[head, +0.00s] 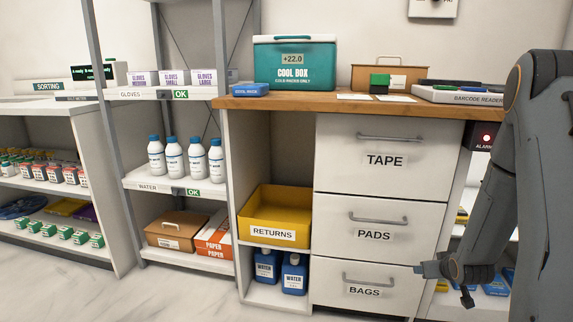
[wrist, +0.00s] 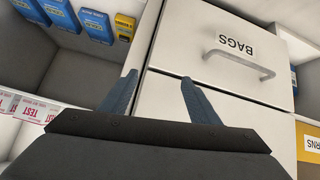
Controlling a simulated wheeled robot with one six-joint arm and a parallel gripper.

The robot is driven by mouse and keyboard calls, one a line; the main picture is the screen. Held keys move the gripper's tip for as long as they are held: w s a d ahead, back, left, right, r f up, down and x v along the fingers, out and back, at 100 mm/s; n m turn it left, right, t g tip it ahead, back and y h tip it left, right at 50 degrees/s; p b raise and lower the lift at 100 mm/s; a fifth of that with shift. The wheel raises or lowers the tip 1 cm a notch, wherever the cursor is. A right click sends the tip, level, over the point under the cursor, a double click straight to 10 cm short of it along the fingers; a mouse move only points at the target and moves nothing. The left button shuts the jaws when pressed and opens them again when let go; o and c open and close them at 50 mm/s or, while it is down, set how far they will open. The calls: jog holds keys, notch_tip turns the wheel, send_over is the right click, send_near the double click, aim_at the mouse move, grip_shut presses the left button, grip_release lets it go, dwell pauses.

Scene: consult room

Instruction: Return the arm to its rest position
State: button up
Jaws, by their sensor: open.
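My gripper (head: 417,268) is at the right in the head view, low in front of the drawer cabinet beside the BAGS drawer (head: 338,291). My arm comes down from the upper right. In the wrist view the two blue-grey fingers of my gripper (wrist: 159,88) are spread apart with nothing between them. Beyond them is the white cabinet front, with the BAGS drawer and its handle (wrist: 240,62) upside down in the picture. I cannot tell how far the fingertips are from the cabinet front. The TAPE, PADS and BAGS drawers look shut.
The wooden counter (head: 290,101) above holds a teal cool box (head: 294,68) and a barcode reader tray (head: 470,95). A yellow returns bin (head: 275,214) sits left of the drawers. Open shelving with blue boxes (wrist: 95,24) lies beside the cabinet. The floor (head: 175,290) at front left is clear.

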jog(key=s+a+r+g, duration=0.1)
jog(key=s+a+r, duration=0.25)
jog(key=a, duration=0.25)
jog(key=s+a+r+g+y, duration=0.1)
jog(key=s+a+r+g, duration=0.15)
jog(key=a+r, duration=0.3)
jog(key=s+a+r, duration=0.3)
jog(key=s+a, duration=0.1)
jog(key=a, duration=0.3)
jog(key=s+a+r+n+g+y, duration=0.1)
jog(key=s+a+r+n+g, duration=0.3)
jog(key=s+a, duration=1.05)
jog(key=s+a+r+n+g+y, duration=0.25)
jog(key=s+a+r, duration=0.35)
jog(key=s+a, duration=0.85)
jog(key=d+r+m+h+p, duration=0.1)
jog(key=d+r+m+p, duration=0.1)
jog(key=d+r+p, duration=0.7)
jog(key=w+d+r+m+h+p, duration=0.1)
jog(key=d+r+m+p, duration=0.2)
jog(key=d+r+p, duration=0.7)
notch_tip(320, 180, up, 7)
jog(key=p, duration=1.3)
jog(key=shift+w+r+m+t, duration=0.15)
jog(key=shift+w+m+t, duration=0.15)
jog(key=shift+m+t, duration=0.1)
jog(key=shift+c, duration=0.4)
